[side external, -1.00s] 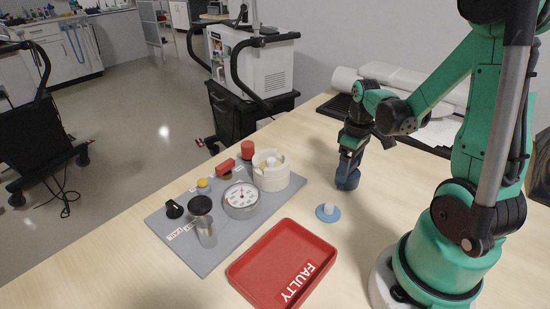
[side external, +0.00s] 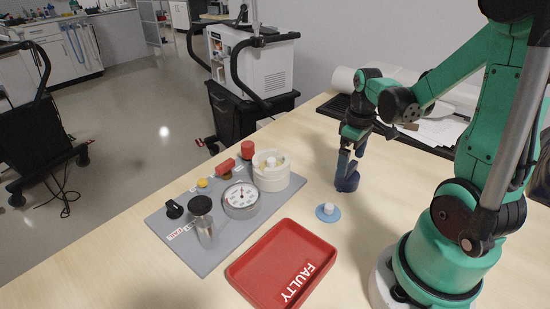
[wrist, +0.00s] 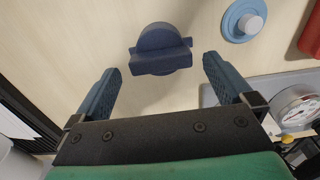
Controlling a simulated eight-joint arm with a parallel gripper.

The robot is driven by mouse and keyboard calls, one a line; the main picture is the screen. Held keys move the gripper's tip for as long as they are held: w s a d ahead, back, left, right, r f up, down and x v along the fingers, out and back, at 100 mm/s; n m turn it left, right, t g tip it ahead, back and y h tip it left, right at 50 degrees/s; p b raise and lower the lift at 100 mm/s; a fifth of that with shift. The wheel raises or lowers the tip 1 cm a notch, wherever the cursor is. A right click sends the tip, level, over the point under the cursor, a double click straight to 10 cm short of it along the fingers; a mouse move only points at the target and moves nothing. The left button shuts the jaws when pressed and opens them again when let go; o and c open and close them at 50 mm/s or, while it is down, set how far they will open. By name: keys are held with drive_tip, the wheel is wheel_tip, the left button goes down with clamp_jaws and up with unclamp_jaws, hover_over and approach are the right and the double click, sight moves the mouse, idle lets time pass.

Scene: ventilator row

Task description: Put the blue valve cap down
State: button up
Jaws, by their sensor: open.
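The dark blue valve cap (side external: 346,181) stands on the wooden table, right of the grey panel. In the wrist view the cap (wrist: 160,50) shows a round body with a bar across it. My gripper (wrist: 162,68) is open, with its two blue fingers apart and the cap beyond and between their tips. There is visible space on both sides of the cap. In the side view my gripper (side external: 354,158) is just above the cap, close to its top.
A light blue disc with a white knob (side external: 327,212) lies nearer the camera. A red FAULTY tray (side external: 250,266) is in front. The grey panel (side external: 178,240) carries a gauge (side external: 241,198), a white canister (side external: 270,175) and several knobs. Bare table surrounds the cap.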

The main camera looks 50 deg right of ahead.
sight(350, 166)
wheel_tip(350, 166, up, 10)
drive_tip(key=w+a+t, duration=0.2)
drive_tip(key=a+t, duration=0.1)
drive_tip(key=a, duration=0.5)
drive_tip(key=w+a+f+t, duration=0.1)
drive_tip(key=w+a+t, duration=0.2)
drive_tip(key=a, duration=0.5)
drive_tip(key=shift+a+f+t, duration=0.2)
drive_tip(key=shift+a+t, duration=0.1)
drive_tip(key=shift+t, duration=0.3)
drive_tip(key=shift+w, duration=0.1)
drive_tip(key=s+a+r+m+g+h, duration=0.1)
drive_tip(key=s+a+r+m+h, duration=0.25)
drive_tip(key=r, duration=0.35)
drive_tip(key=s+a+r+m+h, duration=0.2)
drive_tip(key=s+a+r+m, duration=0.3)
drive_tip(key=r, duration=0.3)
drive_tip(key=x, duration=0.9)
drive_tip(key=shift+d+f, duration=0.15)
drive_tip(key=shift+f, duration=0.3)
